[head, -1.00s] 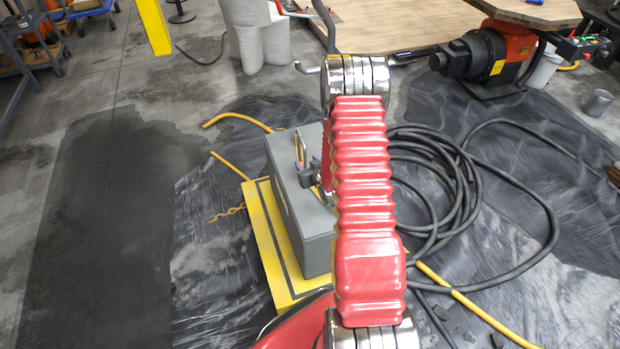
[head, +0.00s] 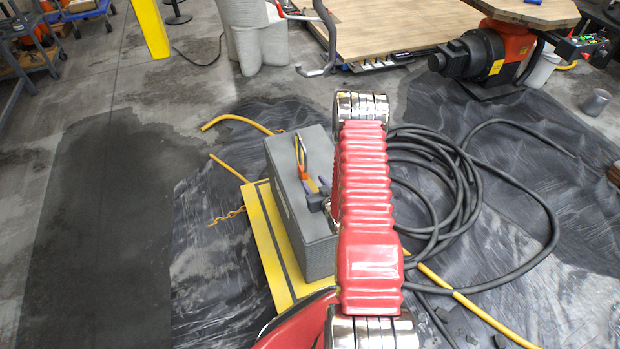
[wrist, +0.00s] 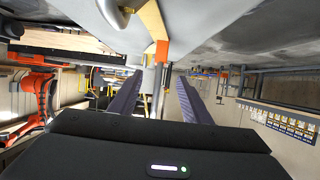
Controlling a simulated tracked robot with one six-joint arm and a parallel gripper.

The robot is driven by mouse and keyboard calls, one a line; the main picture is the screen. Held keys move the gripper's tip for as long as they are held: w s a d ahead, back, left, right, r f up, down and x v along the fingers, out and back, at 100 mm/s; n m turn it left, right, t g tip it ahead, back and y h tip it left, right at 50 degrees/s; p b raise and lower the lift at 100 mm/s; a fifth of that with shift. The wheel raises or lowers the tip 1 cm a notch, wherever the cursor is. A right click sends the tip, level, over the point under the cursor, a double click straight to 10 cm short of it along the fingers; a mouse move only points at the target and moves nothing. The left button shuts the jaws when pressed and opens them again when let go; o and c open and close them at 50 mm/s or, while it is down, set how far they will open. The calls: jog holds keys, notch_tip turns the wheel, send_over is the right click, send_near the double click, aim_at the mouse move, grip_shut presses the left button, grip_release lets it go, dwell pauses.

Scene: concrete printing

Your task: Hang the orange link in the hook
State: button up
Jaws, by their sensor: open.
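A small orange piece, seemingly the orange link (head: 303,172), shows at the hook's lower end, and in the wrist view (wrist: 162,50). I cannot tell whether it hangs in the hook or only overlaps it.
The block stands on a yellow plate with a dark stripe (head: 262,245). An orange chain (head: 228,216) lies at the plate's left edge. Coiled black hose (head: 440,190) lies to the right on plastic sheeting. The floor at left (head: 90,230) is clear.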

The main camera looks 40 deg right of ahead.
aim_at(303, 168)
jog(key=shift+x, duration=6.8)
jog(key=shift+a+f, duration=0.1)
grip_shut()
